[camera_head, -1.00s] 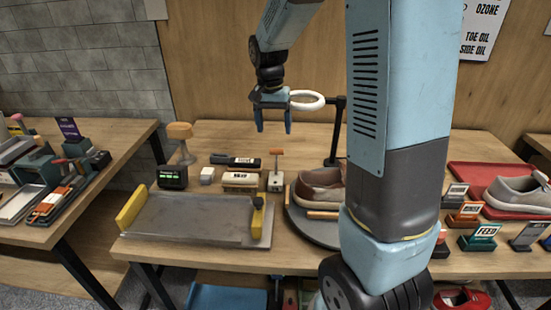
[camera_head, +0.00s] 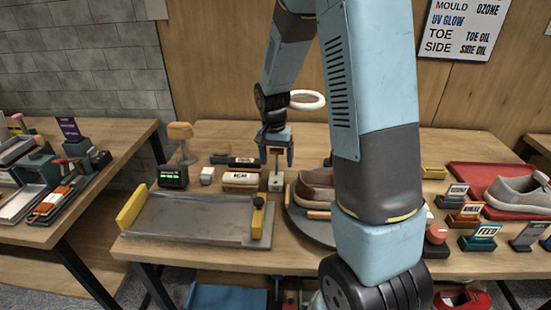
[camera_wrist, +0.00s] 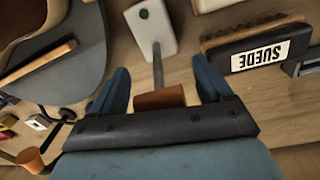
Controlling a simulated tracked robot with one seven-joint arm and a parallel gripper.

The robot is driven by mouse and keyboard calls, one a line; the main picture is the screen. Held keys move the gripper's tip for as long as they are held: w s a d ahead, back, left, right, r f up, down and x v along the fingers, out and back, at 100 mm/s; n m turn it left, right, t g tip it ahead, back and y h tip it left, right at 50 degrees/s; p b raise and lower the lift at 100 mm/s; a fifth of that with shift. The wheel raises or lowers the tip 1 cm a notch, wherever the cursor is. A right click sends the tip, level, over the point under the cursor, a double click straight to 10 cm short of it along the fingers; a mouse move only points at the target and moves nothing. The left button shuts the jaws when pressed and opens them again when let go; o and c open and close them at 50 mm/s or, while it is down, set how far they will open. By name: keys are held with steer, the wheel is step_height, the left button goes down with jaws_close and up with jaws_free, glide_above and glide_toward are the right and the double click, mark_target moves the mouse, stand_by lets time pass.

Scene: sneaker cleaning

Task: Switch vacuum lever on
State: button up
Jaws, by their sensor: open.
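The lever (camera_head: 276,182) is a pale grey block with a thin upright rod, standing just behind the right end of the grey tray. In the wrist view, its grey base (camera_wrist: 150,27) and orange-brown crossbar handle (camera_wrist: 159,98) show. No label on it is readable. My gripper (camera_head: 277,162) is right over it, pointing down. In the wrist view, my gripper (camera_wrist: 163,72) has its two blue fingers apart, one on each side of the rod and handle, with a gap to both. The handle is mostly hidden in the head view.
A brush marked SUEDE (camera_wrist: 258,48) lies close beside the lever. A brown shoe (camera_head: 315,186) on a round dark turntable (camera_head: 310,232) is to the right. The grey tray (camera_head: 190,218) with yellow ends is in front. A white ring (camera_head: 307,100) on a stand rises behind.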

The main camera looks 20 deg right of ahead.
steer(key=shift+c, duration=0.2)
steer(key=c, duration=1.1)
steer(key=shift+a, duration=0.2)
steer(key=shift+c, duration=0.2)
steer(key=shift+w+d, duration=0.1)
